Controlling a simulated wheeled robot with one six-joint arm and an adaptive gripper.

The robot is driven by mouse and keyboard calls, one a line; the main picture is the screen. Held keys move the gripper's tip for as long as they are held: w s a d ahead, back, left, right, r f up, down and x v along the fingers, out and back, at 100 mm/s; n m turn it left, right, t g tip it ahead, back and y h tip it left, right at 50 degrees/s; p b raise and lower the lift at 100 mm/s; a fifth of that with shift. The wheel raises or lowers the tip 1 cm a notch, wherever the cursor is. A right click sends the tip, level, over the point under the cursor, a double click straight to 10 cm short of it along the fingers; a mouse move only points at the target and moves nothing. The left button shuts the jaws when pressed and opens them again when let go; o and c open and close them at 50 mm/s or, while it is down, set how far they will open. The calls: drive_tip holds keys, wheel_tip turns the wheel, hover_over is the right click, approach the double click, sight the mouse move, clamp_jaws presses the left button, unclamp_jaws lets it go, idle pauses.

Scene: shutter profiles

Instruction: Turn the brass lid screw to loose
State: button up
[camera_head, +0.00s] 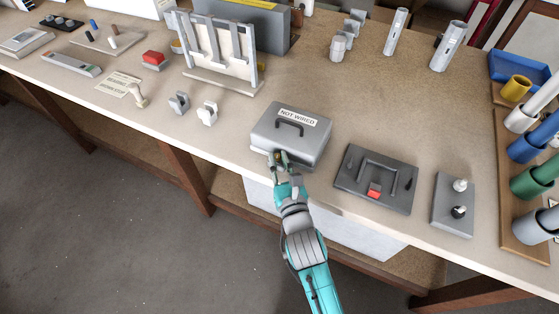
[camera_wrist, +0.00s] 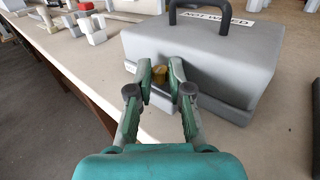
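The grey box (camera_head: 291,136) stands near the front edge of the bench, with a dark handle and a "NOT WIRED" label on its lid. The brass lid screw (camera_wrist: 160,75) is on the box's front face, low toward the left in the wrist view. My gripper (camera_wrist: 161,70) is at the box front, with one fingertip on each side of the screw. It also shows in the head view (camera_head: 280,158). The fingers partly hide the screw, and I cannot tell whether both pads touch it. The screw's turn position is not readable.
A dark panel (camera_head: 352,190) with a handle and red block lies right of the box, and a grey plate (camera_head: 447,220) with two knobs beyond it. Two small grey-white clips (camera_head: 207,113) stand to the left. The bench between clips and box is clear.

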drive_tip(key=o, duration=0.3)
drive_tip(key=shift+s, duration=0.1)
drive_tip(key=shift+v, duration=3.95)
